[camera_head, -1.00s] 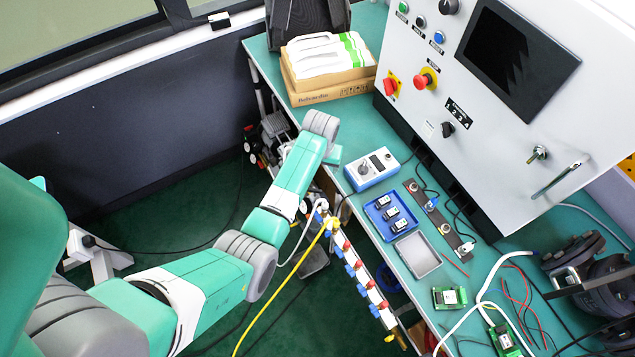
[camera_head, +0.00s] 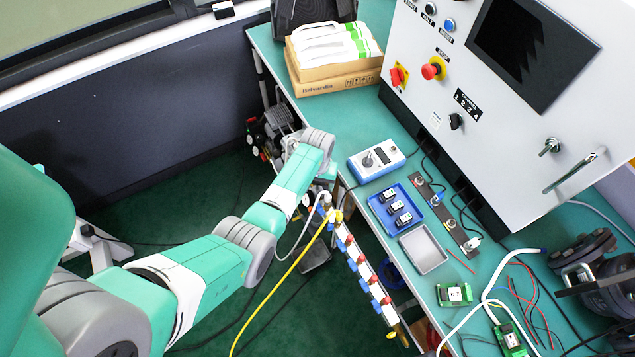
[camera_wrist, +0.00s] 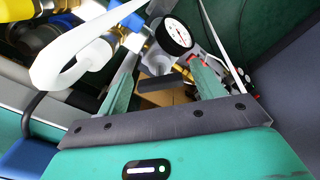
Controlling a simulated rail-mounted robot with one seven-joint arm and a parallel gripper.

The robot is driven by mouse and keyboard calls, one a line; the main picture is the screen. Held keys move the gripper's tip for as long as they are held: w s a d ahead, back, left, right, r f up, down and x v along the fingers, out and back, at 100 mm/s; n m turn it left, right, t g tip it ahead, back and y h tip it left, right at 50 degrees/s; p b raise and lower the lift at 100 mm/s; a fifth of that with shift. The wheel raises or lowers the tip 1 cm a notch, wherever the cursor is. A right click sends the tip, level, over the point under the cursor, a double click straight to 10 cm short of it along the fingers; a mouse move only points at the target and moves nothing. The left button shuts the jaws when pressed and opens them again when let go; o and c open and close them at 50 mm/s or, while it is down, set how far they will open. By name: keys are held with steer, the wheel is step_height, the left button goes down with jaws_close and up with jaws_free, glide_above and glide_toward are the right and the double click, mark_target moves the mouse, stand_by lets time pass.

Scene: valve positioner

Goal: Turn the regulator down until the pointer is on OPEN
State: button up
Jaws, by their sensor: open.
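In the wrist view my gripper (camera_wrist: 165,66) is open, with a finger on each side. A round white-faced gauge (camera_wrist: 175,34) with a black rim is just beyond the fingertips. Its dial is too small to read. A white fitting with a thick white hose (camera_wrist: 68,68) is beside the left finger. A dark bar (camera_wrist: 163,82) shows between the fingers; I cannot tell whether it belongs to the regulator. No OPEN mark or pointer can be read. In the head view my wrist (camera_head: 318,142) hangs at the bench's left edge and hides the fingers.
The teal bench carries a blue-white box with a knob (camera_head: 376,160), a blue tray (camera_head: 410,222) of small parts, a grey tray (camera_head: 424,250) and a cardboard box (camera_head: 335,82). A grey control cabinet (camera_head: 440,75) stands behind. A manifold (camera_head: 365,272) with hoses runs along the front edge.

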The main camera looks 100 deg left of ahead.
steer(key=c, duration=1)
steer(key=shift+n, duration=0.3)
